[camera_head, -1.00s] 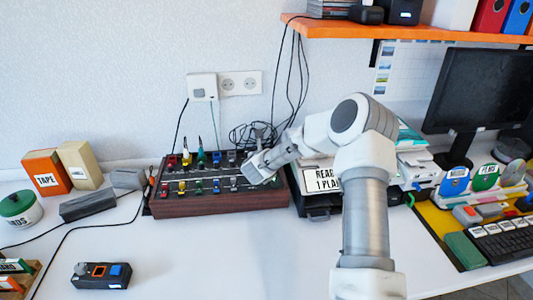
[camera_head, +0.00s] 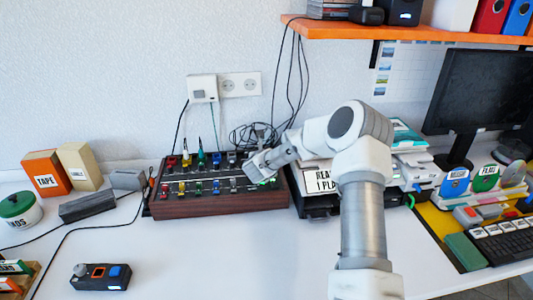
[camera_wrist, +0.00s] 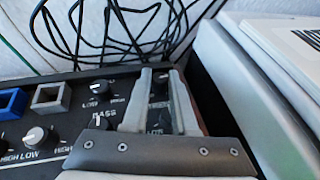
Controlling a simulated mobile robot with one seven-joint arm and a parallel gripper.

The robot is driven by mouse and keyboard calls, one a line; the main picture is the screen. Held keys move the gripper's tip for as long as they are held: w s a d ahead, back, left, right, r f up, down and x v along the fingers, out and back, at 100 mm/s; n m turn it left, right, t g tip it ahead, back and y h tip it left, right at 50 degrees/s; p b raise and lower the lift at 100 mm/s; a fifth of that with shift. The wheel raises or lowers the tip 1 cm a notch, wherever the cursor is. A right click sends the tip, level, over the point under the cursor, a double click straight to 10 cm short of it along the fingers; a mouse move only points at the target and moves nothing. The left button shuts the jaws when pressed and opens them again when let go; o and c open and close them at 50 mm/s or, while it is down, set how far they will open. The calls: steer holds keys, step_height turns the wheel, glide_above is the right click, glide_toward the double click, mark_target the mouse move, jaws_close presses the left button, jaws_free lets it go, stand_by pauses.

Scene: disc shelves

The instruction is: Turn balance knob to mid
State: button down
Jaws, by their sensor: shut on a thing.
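The mixer panel (camera_head: 215,204), a dark board with wooden sides and rows of knobs and coloured switches, stands against the wall. My gripper (camera_head: 258,171) is over its right end. In the wrist view my gripper's (camera_wrist: 160,82) two grey fingers reach down around a dark knob (camera_wrist: 159,88) near the panel's right edge, and are shut on it. The fingers partly cover the knob and its label, so I cannot read its name or pointer. Beside it, black knobs with white pointers show: one (camera_wrist: 98,88) above the BASS label, and another (camera_wrist: 36,134) marked low and high.
Black cables (camera_wrist: 110,30) are heaped behind the panel. A light-coloured device (camera_wrist: 270,80) stands close on the right of my gripper. In the head view, a sign reading READ (camera_head: 322,178) is beside the panel.

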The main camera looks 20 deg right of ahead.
steer(key=shift+f, duration=0.1)
steer(key=b, duration=0.1)
steer(key=n+y+b, duration=0.1)
steer(key=shift+d+f+t+b, duration=0.15)
steer(key=shift+d+t+b, duration=0.05)
steer(key=shift+t+b, duration=0.15)
steer(key=n+y+b, duration=0.1)
steer(key=y+b, duration=0.1)
steer(key=b, duration=0.1)
steer(key=shift+d+n+t, duration=0.15)
steer(key=shift+n+t, duration=0.1)
steer(key=shift+n, duration=0.15)
steer(key=shift+n+y+b, duration=0.5)
steer(key=shift+y+b, duration=0.1)
steer(key=shift+b, duration=0.3)
steer(key=shift+r+n+y+b, duration=0.25)
steer(key=shift+n+y+b, duration=0.05)
steer(key=shift+n+y, duration=0.1)
steer(key=c, duration=1)
jaws_free()
steer(key=shift+r+p, duration=0.1)
steer(key=shift+p, duration=0.2)
